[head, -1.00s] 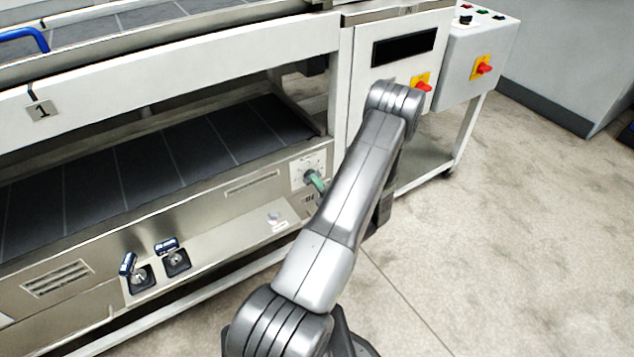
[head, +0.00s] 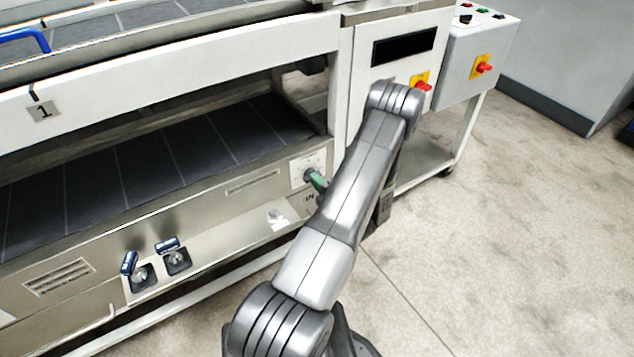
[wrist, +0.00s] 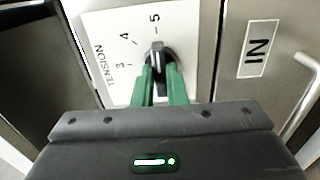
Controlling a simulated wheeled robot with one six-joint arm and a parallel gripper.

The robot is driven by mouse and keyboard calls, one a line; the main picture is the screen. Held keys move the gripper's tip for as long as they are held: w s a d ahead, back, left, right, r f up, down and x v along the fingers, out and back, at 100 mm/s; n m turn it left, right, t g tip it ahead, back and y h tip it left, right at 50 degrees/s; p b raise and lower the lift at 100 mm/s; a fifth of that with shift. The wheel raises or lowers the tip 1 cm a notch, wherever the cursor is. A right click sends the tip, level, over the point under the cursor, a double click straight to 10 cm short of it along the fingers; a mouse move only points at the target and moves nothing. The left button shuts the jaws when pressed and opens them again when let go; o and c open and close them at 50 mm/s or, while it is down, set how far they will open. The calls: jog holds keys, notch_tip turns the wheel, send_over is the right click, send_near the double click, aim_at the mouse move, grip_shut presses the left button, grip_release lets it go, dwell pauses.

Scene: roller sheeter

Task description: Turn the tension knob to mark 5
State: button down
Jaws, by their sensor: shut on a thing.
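The tension knob (wrist: 158,54) is dark and round with a raised grip, on a white plate (wrist: 105,50) printed TENSION with marks 3, 4 and 5. Its pale pointer line points up in the wrist view, toward the 5 (wrist: 155,18). My gripper (wrist: 159,72) has green fingers shut on the knob's grip, which partly hide its lower side. In the head view the plate (head: 299,172) sits on the machine's front, with a green finger of my gripper (head: 316,180) at the knob; my arm hides the rest.
An IN label (wrist: 257,48) and a metal handle (wrist: 302,82) are right of the plate in the wrist view. Two blue-handled switches (head: 150,268) sit lower left. A red switch (head: 423,86) is on the panel behind my arm. Open floor lies to the right.

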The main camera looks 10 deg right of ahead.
jog(key=c, duration=1.5)
grip_release()
jog(key=shift+o, duration=0.2)
jog(key=p+v, duration=0.1)
jog(key=v, duration=1.3)
jog(key=shift+w, duration=0.15)
jog(key=b+x, duration=0.1)
jog(key=x, duration=1.2)
jog(key=shift+w+a, duration=0.15)
jog(key=shift+w, duration=0.15)
